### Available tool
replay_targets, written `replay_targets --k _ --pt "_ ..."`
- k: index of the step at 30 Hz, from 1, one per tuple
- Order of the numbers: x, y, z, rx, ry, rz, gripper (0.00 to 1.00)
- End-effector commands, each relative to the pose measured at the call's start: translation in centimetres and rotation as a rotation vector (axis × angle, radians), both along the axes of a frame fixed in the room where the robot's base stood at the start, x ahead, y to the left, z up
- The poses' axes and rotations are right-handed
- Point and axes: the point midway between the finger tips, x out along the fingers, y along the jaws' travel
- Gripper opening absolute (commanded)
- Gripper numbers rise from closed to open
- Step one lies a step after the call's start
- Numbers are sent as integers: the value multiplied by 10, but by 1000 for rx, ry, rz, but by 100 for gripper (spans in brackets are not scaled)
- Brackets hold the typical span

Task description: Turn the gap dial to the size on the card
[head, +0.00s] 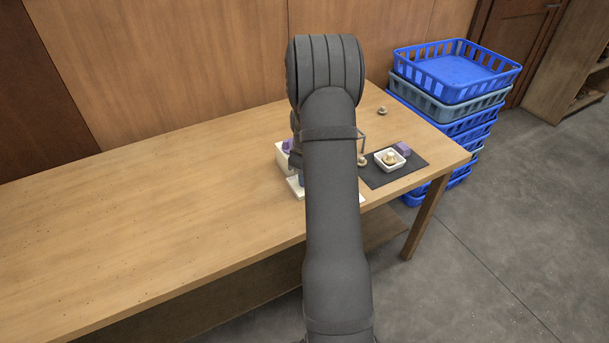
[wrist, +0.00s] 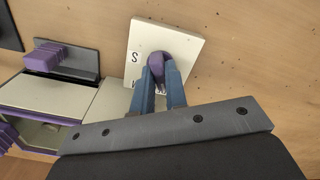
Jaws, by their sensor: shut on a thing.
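The gap dial's purple knob (wrist: 157,62) stands on a cream plate (wrist: 185,45) with a dark letter S at its left and other marks partly hidden. My gripper (wrist: 160,78) has its two blue fingers shut on the knob, one on each side. The knob's pointer and the setting it faces are hidden by the fingers. In the head view my arm covers most of this spot; only edges of the cream plate (head: 294,188) show. I cannot make out a card with a size on it in either view.
A cream machine (wrist: 45,97) with purple parts stands left of the plate in the wrist view. Blue crates (head: 455,75) stack beyond the table. The table's left is clear.

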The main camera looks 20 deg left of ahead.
Motion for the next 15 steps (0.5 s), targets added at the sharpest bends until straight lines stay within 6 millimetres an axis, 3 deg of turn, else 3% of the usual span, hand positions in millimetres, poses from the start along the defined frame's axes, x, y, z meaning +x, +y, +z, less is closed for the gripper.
replay_targets --k 8,15 --pt "0 0 0 1 0 -45 0" --pt "0 0 0 3 0 -192 0"
